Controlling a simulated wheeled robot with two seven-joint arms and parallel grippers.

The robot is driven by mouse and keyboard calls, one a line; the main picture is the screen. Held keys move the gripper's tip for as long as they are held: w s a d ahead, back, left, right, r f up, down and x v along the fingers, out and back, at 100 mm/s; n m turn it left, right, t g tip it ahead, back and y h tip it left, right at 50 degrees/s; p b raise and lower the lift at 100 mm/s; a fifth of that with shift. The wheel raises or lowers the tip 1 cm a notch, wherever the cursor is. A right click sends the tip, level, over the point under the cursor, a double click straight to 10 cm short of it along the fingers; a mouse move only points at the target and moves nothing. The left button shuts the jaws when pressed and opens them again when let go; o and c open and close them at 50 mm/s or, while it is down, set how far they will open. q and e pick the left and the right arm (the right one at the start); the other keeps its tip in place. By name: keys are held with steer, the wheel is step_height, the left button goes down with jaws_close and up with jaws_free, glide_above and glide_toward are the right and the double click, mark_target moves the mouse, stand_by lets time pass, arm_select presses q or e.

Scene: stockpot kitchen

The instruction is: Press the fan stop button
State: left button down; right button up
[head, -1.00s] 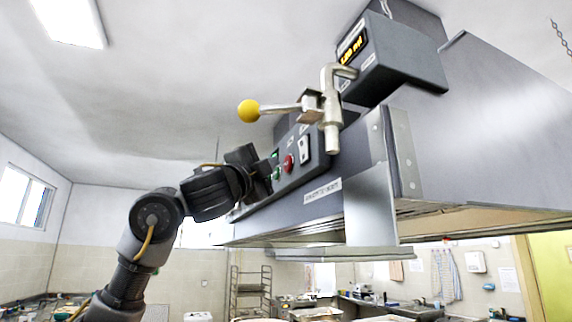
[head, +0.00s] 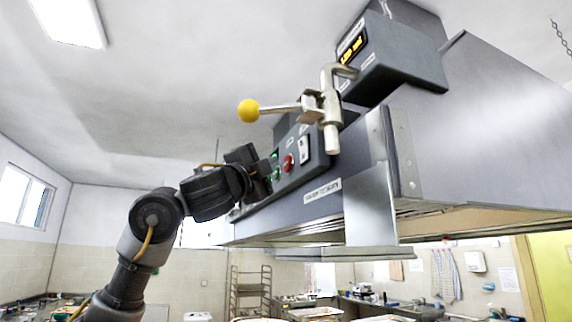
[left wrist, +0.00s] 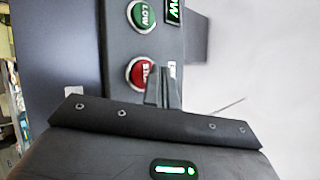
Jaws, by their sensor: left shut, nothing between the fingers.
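The red stop button (head: 288,163) sits on the dark control panel on the hood's face. In the left wrist view the red button (left wrist: 138,73) is partly covered by my fingers. My left gripper (head: 266,177) is at the left end of the panel. Its fingers (left wrist: 163,88) are shut and empty, with the tips in front of the red button's right part. I cannot tell whether they touch it. My right gripper is out of view.
A lever with a yellow ball (head: 248,110) and a metal pipe fitting (head: 331,115) jut out above the panel. A display box (head: 390,65) with amber text is higher up. The steel hood (head: 490,130) fills the right. Open air lies left of the panel.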

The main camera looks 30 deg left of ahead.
arm_select(q)
steer(key=shift+w+d, duration=0.1)
steer(key=shift+w, duration=0.05)
stand_by(0.5)
steer(key=shift+w+d, duration=0.2)
steer(key=shift+w, duration=0.05)
steer(key=shift+w+d, duration=0.2)
steer(key=shift+w, duration=0.1)
stand_by(1.0)
steer(key=shift+s+a, duration=0.15)
steer(key=shift+s, duration=0.05)
steer(key=shift+s+a+b, duration=0.3)
steer(key=shift+s+b, duration=0.15)
steer(key=shift+s, duration=0.05)
